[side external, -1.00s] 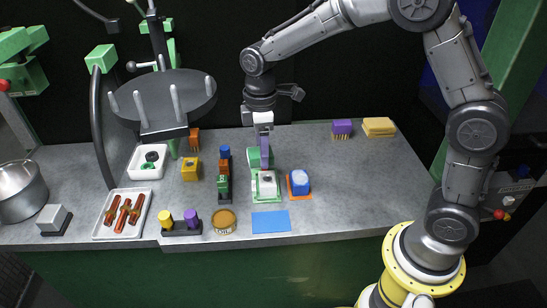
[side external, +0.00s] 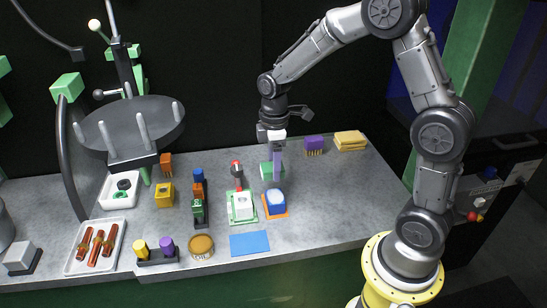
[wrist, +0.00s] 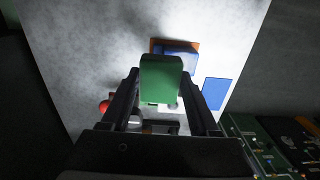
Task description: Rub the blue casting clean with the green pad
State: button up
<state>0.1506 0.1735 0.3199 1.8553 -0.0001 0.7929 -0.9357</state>
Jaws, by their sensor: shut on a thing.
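In the wrist view the blue casting (wrist: 177,48) is partly hidden behind the pad. My gripper (side external: 276,168) is shut on the green pad (side external: 265,171), behind the blue casting in the side view. In the wrist view the green pad (wrist: 160,78) sits between the two fingers. The pad looks apart from the casting, but its height above the table is hard to tell.
A flat blue sheet (side external: 249,243) lies in front. A purple brush (side external: 314,143) and yellow sponges (side external: 350,140) are at the back. The table to the right is clear.

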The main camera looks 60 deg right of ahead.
aim_at(275, 190)
notch_tip(275, 190, down, 4)
jog(key=shift+f, duration=0.25)
jog(key=shift+s+a, duration=0.2)
jog(key=shift+a, duration=0.05)
jog(key=shift+c, duration=0.6)
jog(key=shift+s+a+f, duration=0.15)
jog(key=shift+s+a, duration=0.1)
jog(key=shift+a, duration=0.05)
jog(key=shift+s+a, duration=1.85)
jog(key=shift+s, duration=0.05)
jog(key=shift+w+d, duration=2.25)
jog(key=shift+d, duration=0.05)
jog(key=shift+w+d, duration=0.15)
jog(key=shift+w, duration=0.05)
jog(key=shift+s+r, duration=0.1)
jog(key=shift+r, duration=4)
